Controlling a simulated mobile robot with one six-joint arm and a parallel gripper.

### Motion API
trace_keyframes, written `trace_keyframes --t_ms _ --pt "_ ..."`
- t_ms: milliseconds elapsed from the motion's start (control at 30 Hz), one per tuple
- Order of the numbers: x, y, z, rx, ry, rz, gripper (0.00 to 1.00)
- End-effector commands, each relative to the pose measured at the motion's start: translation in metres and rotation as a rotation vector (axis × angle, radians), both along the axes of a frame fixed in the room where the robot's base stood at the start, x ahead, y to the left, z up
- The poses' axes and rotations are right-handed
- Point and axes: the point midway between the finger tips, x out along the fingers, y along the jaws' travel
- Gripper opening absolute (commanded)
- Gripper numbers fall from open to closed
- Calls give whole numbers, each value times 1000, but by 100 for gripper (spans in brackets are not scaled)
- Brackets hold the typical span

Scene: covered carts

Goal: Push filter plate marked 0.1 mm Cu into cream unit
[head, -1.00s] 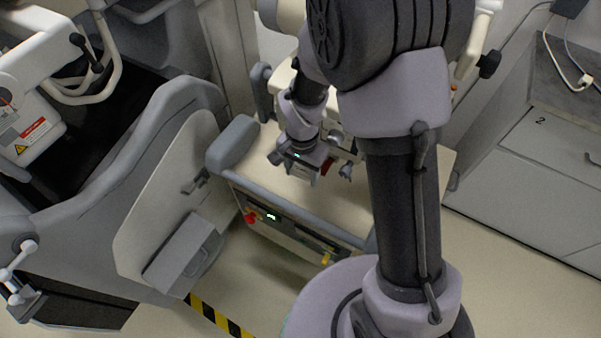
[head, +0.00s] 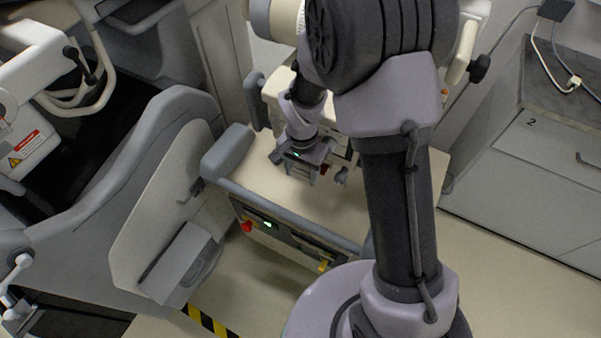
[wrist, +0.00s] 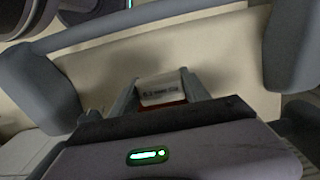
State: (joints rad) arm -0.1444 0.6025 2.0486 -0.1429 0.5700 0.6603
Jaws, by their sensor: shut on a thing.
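My gripper (head: 303,174) is over the top of the cream cart, pointing down, with its fingers toward the cream upright part (head: 274,92) at the back. In the wrist view my gripper (wrist: 161,92) is shut on a small filter plate (wrist: 162,88). The plate has a pale label with dark print, too blurred to read surely, and a red strip below it. The cream cart (head: 345,205) has grey bumpers and a cream top. In the head view the plate is hidden or too small to tell. My arm hides part of the cart. No slot can be made out.
A grey bumper rail (head: 285,207) runs along the cart's front edge. The front panel has a red knob (head: 246,226) and a green display. A grey-white machine (head: 165,135) stands at left. A drawer cabinet (head: 548,155) marked 2 stands at right. Floor between is clear.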

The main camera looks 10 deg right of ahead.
Motion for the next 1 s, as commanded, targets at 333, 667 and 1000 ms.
trace_keyframes --t_ms 333,667,1000 --pt "-12 10 0 0 -1 1 11" --pt "-27 21 0 0 -1 0 11" --pt "-42 33 -1 0 -1 1 11"
